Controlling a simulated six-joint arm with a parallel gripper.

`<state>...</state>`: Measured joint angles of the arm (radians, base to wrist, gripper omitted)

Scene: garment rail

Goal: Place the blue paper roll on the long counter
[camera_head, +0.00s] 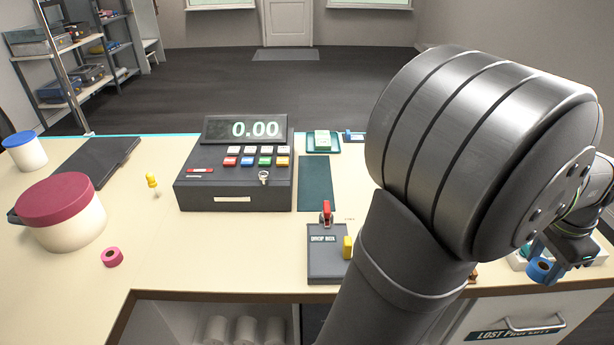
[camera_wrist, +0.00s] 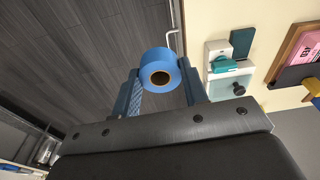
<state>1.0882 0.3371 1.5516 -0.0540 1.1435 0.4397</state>
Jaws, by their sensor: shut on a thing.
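The blue paper roll (camera_wrist: 161,66) is held between the two fingers of my gripper (camera_wrist: 160,92) in the wrist view, with its dark core hole facing the camera. In the head view the blue roll (camera_head: 541,269) shows at the far right, in my gripper (camera_head: 560,258), by the counter's front right edge. The long counter (camera_head: 150,239) is cream-topped and runs across the head view. Much of its right side is hidden behind my arm. I cannot tell how high the roll is above the counter's level.
A cash register (camera_head: 235,180), a drop box (camera_head: 327,264), a red-lidded tub (camera_head: 72,232), a pink roll (camera_head: 112,257) and a yellow peg-like piece (camera_head: 152,182) stand on the counter. A drawer labelled lost property (camera_head: 512,327) is below, at right. Bare counter lies left of the drop box.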

